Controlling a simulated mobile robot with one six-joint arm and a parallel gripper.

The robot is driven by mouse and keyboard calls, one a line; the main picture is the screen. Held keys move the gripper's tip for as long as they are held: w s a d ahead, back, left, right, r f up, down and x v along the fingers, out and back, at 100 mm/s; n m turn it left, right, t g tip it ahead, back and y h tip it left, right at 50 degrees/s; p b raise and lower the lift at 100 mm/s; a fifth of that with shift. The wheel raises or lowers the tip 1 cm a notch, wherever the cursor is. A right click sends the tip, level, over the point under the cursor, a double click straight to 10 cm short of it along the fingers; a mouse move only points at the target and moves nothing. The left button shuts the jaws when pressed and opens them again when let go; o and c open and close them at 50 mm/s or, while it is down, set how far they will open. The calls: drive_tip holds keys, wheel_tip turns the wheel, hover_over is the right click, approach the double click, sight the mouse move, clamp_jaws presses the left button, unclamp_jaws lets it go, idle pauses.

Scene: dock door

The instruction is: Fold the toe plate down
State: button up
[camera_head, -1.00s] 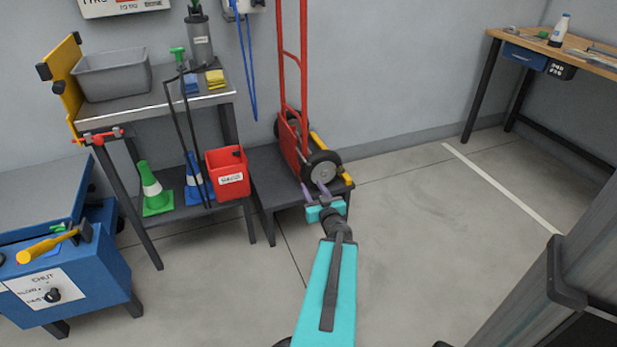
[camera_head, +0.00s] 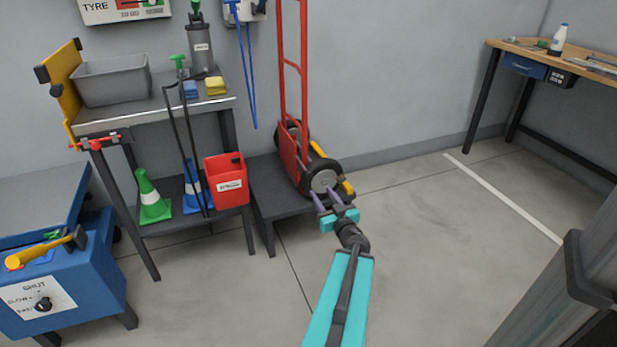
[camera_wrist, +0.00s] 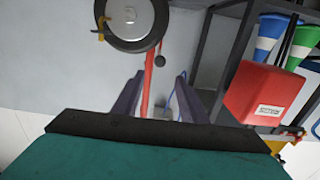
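The red hand truck (camera_head: 303,80) stands upright on a low dark platform (camera_head: 275,200) against the wall. A flat red panel (camera_head: 288,157) low on its frame looks like the toe plate folded up, but I cannot be sure. One black wheel (camera_head: 323,180) faces me and shows at the top of the wrist view (camera_wrist: 130,20). My gripper (camera_head: 327,197) is in front of this wheel, its purple fingers apart. In the wrist view my gripper (camera_wrist: 155,95) has a red bar of the truck (camera_wrist: 149,80) in line between its fingers; I see no grip.
A shelf cart (camera_head: 155,112) with a red bin (camera_head: 227,180) and cones stands left of the truck. A blue box (camera_head: 70,285) is at lower left. A workbench (camera_head: 570,62) is at right. A dark grey structure (camera_head: 560,285) fills the lower right. The floor between is clear.

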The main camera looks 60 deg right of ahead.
sight(310, 176)
drive_tip(key=shift+b+x, duration=3.25)
drive_tip(key=shift+x, duration=3.45)
clamp_jaws()
